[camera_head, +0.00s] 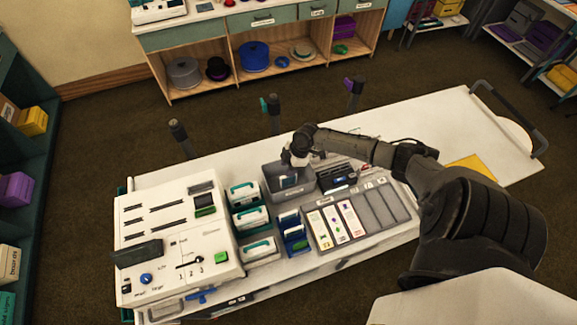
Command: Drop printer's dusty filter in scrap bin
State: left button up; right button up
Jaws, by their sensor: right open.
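The printer (180,235) is a cream machine with dark slots, a blue knob and a green button, at the left end of the white bench. A grey open-topped bin (307,186), which looks like the scrap bin, stands right of it. My right gripper (293,162) is open over the bin, pointing down at its back edge. A small pale and dark piece (289,181) shows in the bin, below the gripper; I cannot tell for sure that it is the dusty filter. My right arm crosses the bench from the right. My left gripper is out of view.
A grey rack with several label cards (338,220) lies to the right. Dark posts (272,106) rise behind the bench. The bench's right part (455,115) is largely clear.

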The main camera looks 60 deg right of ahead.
jog(key=v, duration=1.3)
jog(key=shift+r+b, duration=0.3)
jog(key=shift+r, duration=0.1)
jog(key=shift+s, duration=0.1)
